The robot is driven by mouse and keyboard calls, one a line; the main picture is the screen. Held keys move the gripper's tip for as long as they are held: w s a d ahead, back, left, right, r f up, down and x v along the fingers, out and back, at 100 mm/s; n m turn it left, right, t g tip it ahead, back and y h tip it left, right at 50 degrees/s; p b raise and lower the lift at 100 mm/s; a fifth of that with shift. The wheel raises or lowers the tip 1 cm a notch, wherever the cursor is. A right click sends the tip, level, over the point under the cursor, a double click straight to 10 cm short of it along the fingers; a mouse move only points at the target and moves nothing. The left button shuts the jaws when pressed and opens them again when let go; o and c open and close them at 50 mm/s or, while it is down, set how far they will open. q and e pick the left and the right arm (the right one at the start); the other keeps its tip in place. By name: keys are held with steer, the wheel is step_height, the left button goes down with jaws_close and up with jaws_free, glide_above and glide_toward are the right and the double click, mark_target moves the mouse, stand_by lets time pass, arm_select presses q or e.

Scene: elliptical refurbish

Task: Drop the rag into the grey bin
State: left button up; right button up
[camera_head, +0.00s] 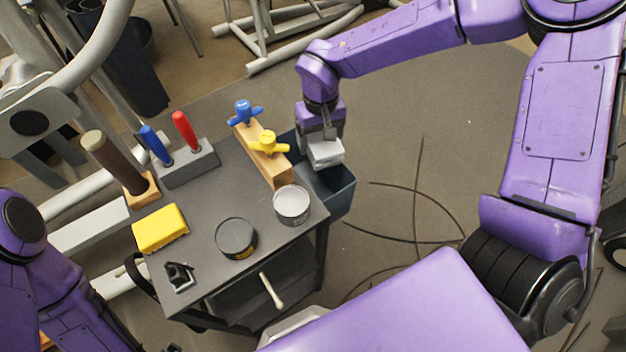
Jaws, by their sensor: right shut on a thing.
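The rag (326,154) is a small folded whitish-grey pad. My right gripper (325,136) points down and is shut on it, holding it above the opening of the grey bin (336,197). The bin is dark blue-grey and sits against the far right side of the cart. The rag and gripper hide part of its opening, and I cannot see its inside. My left arm shows at the lower left edge, but its gripper is not in view.
The dark cart top (205,205) holds a wooden block (276,172) with blue and yellow taps beside the bin. It also holds a grey tool block (190,168), a yellow sponge (160,228) and two tins (292,203). Cables (415,190) lie on the floor at right.

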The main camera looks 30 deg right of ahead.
steer(key=shift+r, duration=0.1)
steer(key=o, duration=1)
step_height(320, 180, up, 11)
steer(key=shift+f+p, duration=0.2)
steer(key=shift+p, duration=0.35)
